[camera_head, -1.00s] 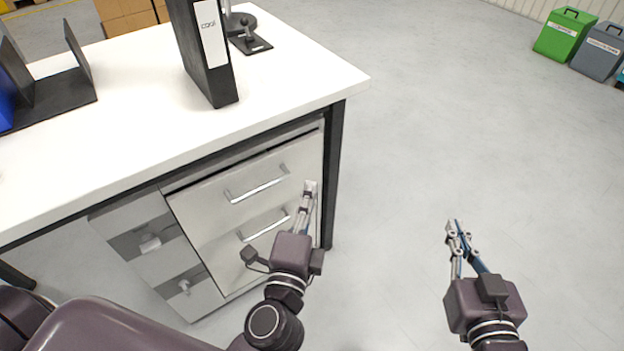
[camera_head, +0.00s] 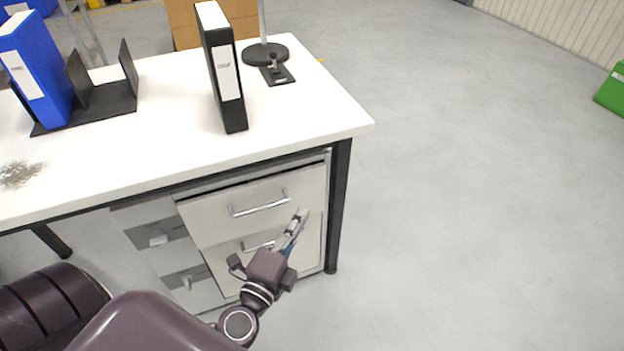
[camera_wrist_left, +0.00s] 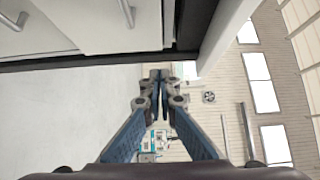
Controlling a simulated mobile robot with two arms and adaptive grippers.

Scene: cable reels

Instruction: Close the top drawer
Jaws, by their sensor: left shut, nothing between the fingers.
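The top drawer (camera_head: 235,222) is the upper pale front in the cabinet under the desk, with a silver bar handle (camera_head: 258,204). A narrow dark gap runs along its top edge; how far it stands out is hard to tell. My left gripper (camera_head: 301,214) is shut and empty, in front of the right end of the drawer fronts. I cannot tell whether it touches them; it looks apart. In the left wrist view my left fingertips (camera_wrist_left: 158,76) are together, beside the cabinet, whose fronts and handles (camera_wrist_left: 127,13) show at upper left. My right gripper is out of view.
The white desk top (camera_head: 160,150) overhangs the cabinet, and a dark desk leg (camera_head: 338,210) stands just right of it. A black binder (camera_head: 224,85), a blue binder (camera_head: 35,70) and a lamp base (camera_head: 266,54) stand on top.

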